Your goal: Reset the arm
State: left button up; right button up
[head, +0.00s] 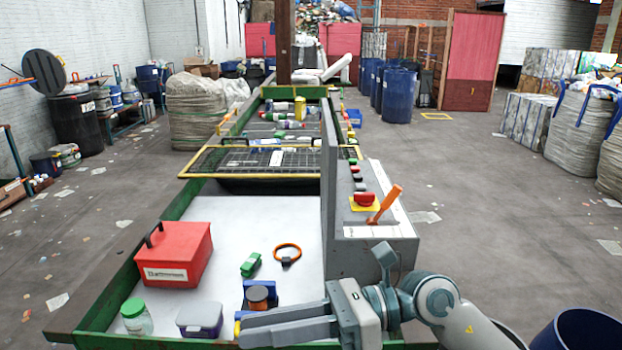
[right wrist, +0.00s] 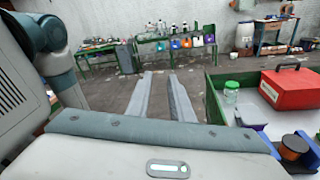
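My right arm reaches in from the lower right of the head view. Its grey gripper (head: 243,327) points left over the near end of the belt table, close to a blue item. In the right wrist view, the two fingers of my right gripper (right wrist: 160,78) stand apart with bare floor showing between them. Nothing is held between them. My left gripper is not visible in the head view.
The white tabletop (head: 225,215) carries a red toolbox (head: 175,257), green-lidded jar (head: 136,318), purple-grey box (head: 200,318), green item (head: 251,264), orange ring (head: 288,254) and dark-orange spool (head: 258,297). A control box with orange lever (head: 386,203) stands beside my right arm.

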jog(key=w+d+r+m+t+y, duration=0.6)
jog(key=d+r+m+t, duration=0.2)
jog(key=m+t, duration=0.8)
jog(key=w+d+f+m+t+h, duration=0.5)
jog(key=d+f+m+t+h, duration=0.3)
jog(key=m+h, duration=0.85)
jog(key=s+d+f+m+g+h, duration=0.1)
jog(key=d+f+m+g+h, duration=0.15)
jog(key=d+f+m, duration=0.5)
jog(key=d+f+m+g+h, duration=0.25)
jog(key=f+m+h, duration=0.2)
jog(key=f, duration=0.55)
jog(key=s+d+f+m+g, duration=0.3)
jog(key=s+f+m+g, duration=0.15)
jog(key=s+f, duration=0.65)
jog(key=s+f+m+g, duration=0.1)
jog(key=s+f+g, duration=0.8)
jog(key=s+f, duration=0.8)
jog(key=f, duration=1.1)
jog(key=s+f, duration=0.2)
jog(key=f, duration=1.2)
jog(key=s+d+f+g, duration=0.2)
jog(key=s+d+f, duration=0.1)
jog(key=s+f, duration=1.3)
jog(key=shift+s+f, duration=0.15)
jog(key=shift+s, duration=0.35)
